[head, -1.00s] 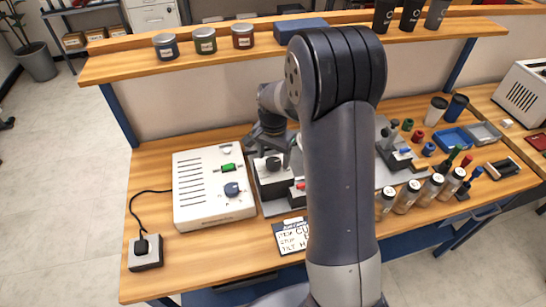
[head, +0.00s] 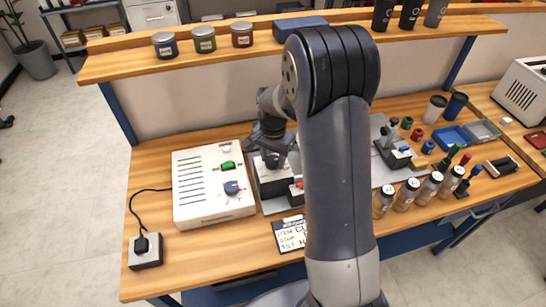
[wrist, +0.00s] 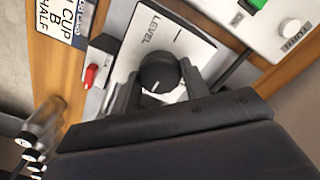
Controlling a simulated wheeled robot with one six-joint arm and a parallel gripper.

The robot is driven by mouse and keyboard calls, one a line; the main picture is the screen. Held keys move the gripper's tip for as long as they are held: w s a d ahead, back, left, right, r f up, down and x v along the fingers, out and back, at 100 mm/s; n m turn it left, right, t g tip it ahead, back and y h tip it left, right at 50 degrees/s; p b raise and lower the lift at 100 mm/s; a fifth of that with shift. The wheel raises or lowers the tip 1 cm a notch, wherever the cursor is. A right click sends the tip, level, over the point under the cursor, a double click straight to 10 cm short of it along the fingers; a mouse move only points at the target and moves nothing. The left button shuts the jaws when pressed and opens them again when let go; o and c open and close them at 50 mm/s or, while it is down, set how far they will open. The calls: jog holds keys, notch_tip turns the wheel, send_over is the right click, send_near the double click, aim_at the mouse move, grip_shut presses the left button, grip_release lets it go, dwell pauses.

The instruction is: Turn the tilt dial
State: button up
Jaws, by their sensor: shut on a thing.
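The tilt dial (wrist: 158,72) is a round black knob with a white pointer line, on a pale plate marked LEVEL (wrist: 165,28). My gripper (wrist: 156,82) has one finger on each side of the knob and is shut on it. In the head view my gripper (head: 271,150) is over the dial's grey and white unit (head: 272,182), right of the white box, and mostly hides the knob.
A white box (head: 205,200) with a green switch and a blue dial stands close on the left. A red switch (wrist: 90,76) and a lettered card (head: 290,234) are near. Several jars (head: 404,195) stand to the right. A shelf (head: 200,65) runs behind.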

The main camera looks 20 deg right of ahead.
jog(key=shift+n, duration=0.3)
jog(key=n+b, duration=0.1)
jog(key=n, duration=0.2)
jog(key=shift+n+b, duration=0.3)
jog(key=n+b, duration=0.1)
jog(key=n, duration=0.8)
jog(key=shift+b, duration=0.4)
jog(key=shift+n, duration=2.3)
jog(key=o, duration=1)
jog(key=shift+r, duration=0.1)
